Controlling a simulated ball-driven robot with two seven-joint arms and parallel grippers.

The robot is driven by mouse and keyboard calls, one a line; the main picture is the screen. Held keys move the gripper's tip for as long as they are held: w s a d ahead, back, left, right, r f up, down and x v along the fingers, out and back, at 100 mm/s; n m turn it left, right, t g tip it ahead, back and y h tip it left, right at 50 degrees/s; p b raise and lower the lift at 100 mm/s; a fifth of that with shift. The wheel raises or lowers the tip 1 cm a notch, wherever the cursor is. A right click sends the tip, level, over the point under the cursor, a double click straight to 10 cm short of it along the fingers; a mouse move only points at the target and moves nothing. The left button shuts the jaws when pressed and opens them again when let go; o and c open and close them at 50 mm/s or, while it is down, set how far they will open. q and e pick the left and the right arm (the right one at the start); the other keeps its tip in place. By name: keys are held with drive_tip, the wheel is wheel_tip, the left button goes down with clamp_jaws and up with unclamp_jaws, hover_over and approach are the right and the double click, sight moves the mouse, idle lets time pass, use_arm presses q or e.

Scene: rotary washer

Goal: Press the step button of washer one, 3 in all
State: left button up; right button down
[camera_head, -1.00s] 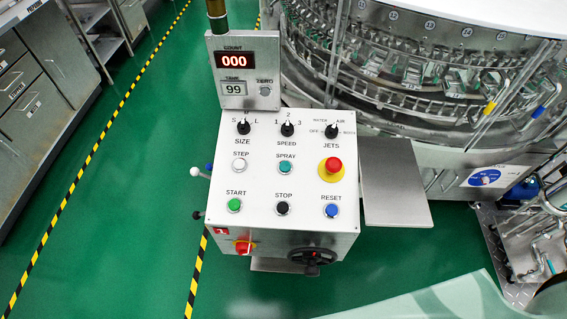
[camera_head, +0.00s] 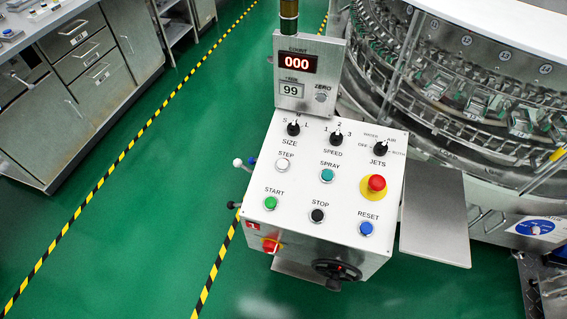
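The white step button (camera_head: 282,165) sits at the upper left of the sloped control panel (camera_head: 310,185) of the washer, under the label STEP. The count display (camera_head: 296,64) above the panel reads 000, and the tank display (camera_head: 291,90) reads 99. Neither of my grippers shows in the head view, and nothing covers the button.
Near the step button are the green start (camera_head: 271,203), teal spray (camera_head: 327,176) and black stop (camera_head: 317,215) buttons, plus a red emergency knob (camera_head: 376,184). A metal side shelf (camera_head: 435,215) juts out right. Green floor is free left and in front.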

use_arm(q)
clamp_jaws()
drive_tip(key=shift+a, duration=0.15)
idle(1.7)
